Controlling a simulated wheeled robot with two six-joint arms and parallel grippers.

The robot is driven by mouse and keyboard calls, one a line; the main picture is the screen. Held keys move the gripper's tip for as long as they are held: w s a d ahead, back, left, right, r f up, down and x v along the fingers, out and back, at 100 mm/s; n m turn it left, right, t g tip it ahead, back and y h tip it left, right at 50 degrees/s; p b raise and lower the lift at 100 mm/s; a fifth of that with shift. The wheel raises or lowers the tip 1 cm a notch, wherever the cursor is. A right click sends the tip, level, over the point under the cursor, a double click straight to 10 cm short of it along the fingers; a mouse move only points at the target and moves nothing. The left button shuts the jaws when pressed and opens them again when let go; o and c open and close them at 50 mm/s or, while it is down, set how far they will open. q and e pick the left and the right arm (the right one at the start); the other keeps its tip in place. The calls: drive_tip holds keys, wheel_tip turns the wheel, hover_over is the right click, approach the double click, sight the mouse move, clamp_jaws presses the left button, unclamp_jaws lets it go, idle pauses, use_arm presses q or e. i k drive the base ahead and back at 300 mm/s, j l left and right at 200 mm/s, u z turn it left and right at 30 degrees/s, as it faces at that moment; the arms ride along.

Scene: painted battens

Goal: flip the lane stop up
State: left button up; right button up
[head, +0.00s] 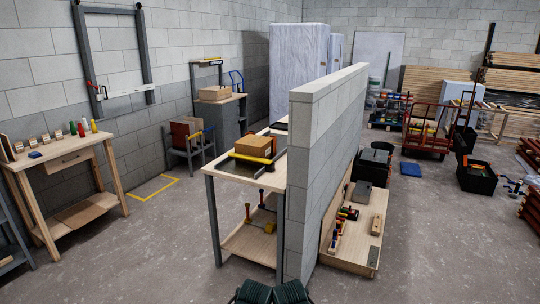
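A narrow wooden bench (235,170) with grey legs stands against the left face of a block wall. On its top is a dark lane or tray (236,164) with a brown box (253,146) on it. A yellow bar (249,158) lies low across the near side of the box and may be the lane stop. It is too small to tell whether it is hinged or touches the box. Two dark ribbed shapes at the bottom edge seem to be parts of my arms. No gripper fingers show.
The block wall (312,150) splits the floor. Right of it is a low wooden platform (350,262) with small tools. A workbench (65,165) stands at left, a chair (190,140) behind. A red cart (428,130) is far right. Floor between the left workbench and narrow bench is clear.

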sight(238, 155)
drive_tip(key=i+l+u, duration=0.25)
drive_tip(key=i+l, duration=0.2)
drive_tip(key=l, duration=0.2)
drive_tip(key=i+l+u, duration=0.25)
drive_tip(key=i+l, duration=0.2)
drive_tip(key=l, duration=0.25)
drive_tip(key=i+l+u, duration=0.15)
drive_tip(key=l, duration=0.25)
